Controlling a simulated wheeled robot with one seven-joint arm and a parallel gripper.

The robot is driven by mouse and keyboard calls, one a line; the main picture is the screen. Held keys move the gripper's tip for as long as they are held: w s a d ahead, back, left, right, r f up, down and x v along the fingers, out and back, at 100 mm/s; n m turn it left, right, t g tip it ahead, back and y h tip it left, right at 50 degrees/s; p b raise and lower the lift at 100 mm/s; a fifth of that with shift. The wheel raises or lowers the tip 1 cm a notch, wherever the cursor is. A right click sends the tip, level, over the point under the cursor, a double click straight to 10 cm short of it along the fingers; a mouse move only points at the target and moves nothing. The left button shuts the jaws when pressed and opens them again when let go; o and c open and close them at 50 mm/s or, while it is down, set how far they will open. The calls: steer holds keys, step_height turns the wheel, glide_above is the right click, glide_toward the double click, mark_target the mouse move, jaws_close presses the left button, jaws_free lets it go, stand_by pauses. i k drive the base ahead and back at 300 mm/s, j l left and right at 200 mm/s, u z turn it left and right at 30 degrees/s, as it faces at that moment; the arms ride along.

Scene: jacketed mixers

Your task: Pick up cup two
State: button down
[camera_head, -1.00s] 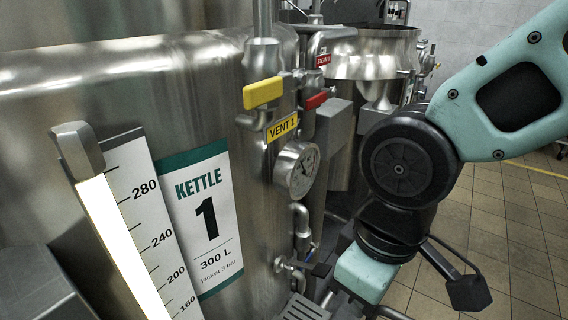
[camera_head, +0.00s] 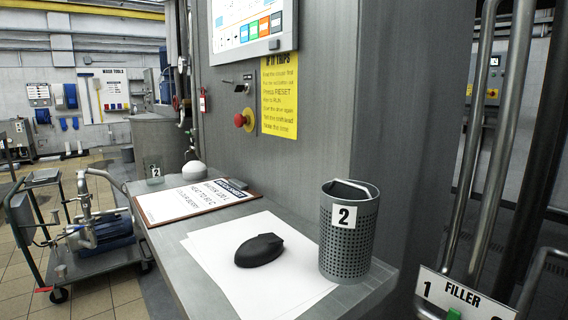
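Two things marked 2 stand on a grey metal shelf (camera_head: 180,240). At its far left end is a small, clear-looking cup (camera_head: 155,181) with a white label 2; it is small in view, and its inside cannot be made out. At the near right is a larger grey perforated cup-shaped holder (camera_head: 347,248), upright, with a white label 2 and a pale rim or handle across its top. My gripper is not in view.
The shelf also holds a clipboard (camera_head: 196,199), white papers (camera_head: 215,262), a dark mouse-like object (camera_head: 259,250) and a white dome (camera_head: 194,171). A grey cabinet (camera_head: 325,110) rises behind. Pipes (camera_head: 496,130) stand right; a pump trolley (camera_head: 95,268) stands left.

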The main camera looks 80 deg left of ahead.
mark_target(153, 164)
steer(key=u, duration=3.2)
steer(key=i, duration=0.15)
